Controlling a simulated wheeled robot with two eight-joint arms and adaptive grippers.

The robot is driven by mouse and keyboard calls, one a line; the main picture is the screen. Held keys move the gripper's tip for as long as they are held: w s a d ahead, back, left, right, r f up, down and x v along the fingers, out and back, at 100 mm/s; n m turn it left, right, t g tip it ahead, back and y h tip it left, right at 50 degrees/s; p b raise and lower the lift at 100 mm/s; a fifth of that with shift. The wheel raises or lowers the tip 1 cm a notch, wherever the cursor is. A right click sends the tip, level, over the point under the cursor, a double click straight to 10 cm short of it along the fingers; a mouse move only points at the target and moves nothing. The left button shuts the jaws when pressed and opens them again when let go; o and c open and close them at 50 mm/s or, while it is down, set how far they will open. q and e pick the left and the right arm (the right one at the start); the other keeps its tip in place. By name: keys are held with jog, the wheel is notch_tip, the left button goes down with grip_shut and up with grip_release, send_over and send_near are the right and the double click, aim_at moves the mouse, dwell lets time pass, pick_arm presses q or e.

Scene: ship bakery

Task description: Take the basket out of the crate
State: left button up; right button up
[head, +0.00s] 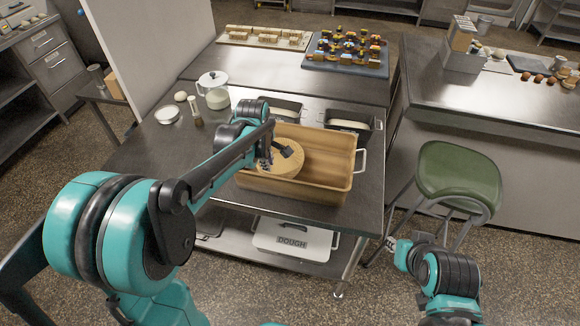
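The crate (300,192) is a brown, wood-coloured box with metal handles, standing on the near metal table. A round, tan basket (287,166) sits inside it, in the left part. My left gripper (276,158) is over the basket, with its fingers at the basket's upper side. The fingers are small and partly covered by my arm, so I cannot tell whether they grip it. My arm also hides the basket's left and back parts. My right gripper (392,243) is low, to the right of the table and away from the crate; its fingers are too small to read.
Two dark loaf tins (349,122) stand behind the crate. A green stool (456,172) stands right of the table. The crate's right part looks empty.

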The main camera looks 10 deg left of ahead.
aim_at(272, 173)
pick_arm(q)
jog(key=shift+n, duration=0.3)
jog(key=b+x, duration=0.3)
jog(key=x, duration=0.5)
jog(key=shift+w+d+f, duration=0.1)
jog(key=shift+w+f, duration=0.2)
jog(key=shift+f, duration=0.05)
jog(key=shift+r, duration=0.15)
grip_shut()
